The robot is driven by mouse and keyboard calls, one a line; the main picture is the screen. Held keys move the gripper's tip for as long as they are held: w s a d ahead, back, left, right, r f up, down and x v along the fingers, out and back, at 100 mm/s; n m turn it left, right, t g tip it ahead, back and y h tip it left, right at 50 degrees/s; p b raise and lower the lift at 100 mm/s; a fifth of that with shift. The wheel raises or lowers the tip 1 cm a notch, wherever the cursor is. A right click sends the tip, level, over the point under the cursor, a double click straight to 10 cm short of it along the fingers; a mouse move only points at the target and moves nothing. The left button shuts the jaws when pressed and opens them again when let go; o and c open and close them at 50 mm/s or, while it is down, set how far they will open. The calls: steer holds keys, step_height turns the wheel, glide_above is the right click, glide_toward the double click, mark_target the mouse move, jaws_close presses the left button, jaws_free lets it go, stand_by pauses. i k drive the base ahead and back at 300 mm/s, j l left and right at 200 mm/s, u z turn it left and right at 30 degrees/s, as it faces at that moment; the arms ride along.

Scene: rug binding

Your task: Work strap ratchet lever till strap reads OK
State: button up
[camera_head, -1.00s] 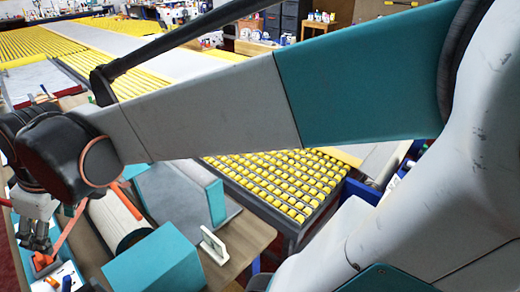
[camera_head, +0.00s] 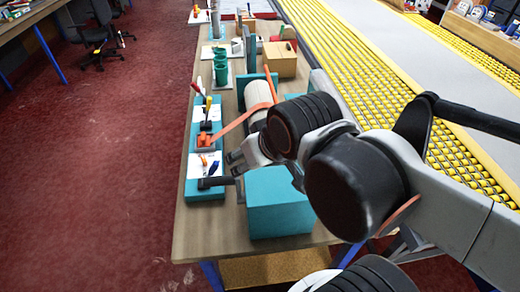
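An orange strap (camera_head: 236,121) runs from a small orange ratchet (camera_head: 204,141) on the bench's left side up to a pale roll (camera_head: 258,94). The ratchet's lever is too small to make out clearly. My gripper (camera_head: 233,163) is to the right of the ratchet and a little nearer the camera, apart from it. Its two dark fingers look parted, with nothing seen between them. No readout saying OK can be read in this view.
A large teal block (camera_head: 279,203) stands at the bench's near end, close to my gripper. A black handle (camera_head: 215,182) sits on a teal base left of it. Green cups (camera_head: 221,70) and a tan box (camera_head: 280,59) are farther back.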

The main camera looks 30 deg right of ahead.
mark_target(209, 101)
steer(key=i+l+z, duration=0.15)
steer(key=z, duration=0.6)
steer(key=k+j, duration=0.1)
steer(key=j, duration=0.85)
steer(key=k+j, duration=0.15)
steer(key=j, duration=0.35)
steer(key=j+z, duration=0.2)
steer(key=j, duration=0.25)
steer(key=k+j+z, duration=0.2)
steer(key=j, duration=0.25)
steer(key=j+z, duration=0.2)
steer(key=j, duration=0.3)
steer(key=k+j+z, duration=0.2)
steer(key=j, duration=0.2)
steer(key=k+j+z, duration=0.2)
steer(key=j, duration=0.25)
steer(key=i, duration=0.1)
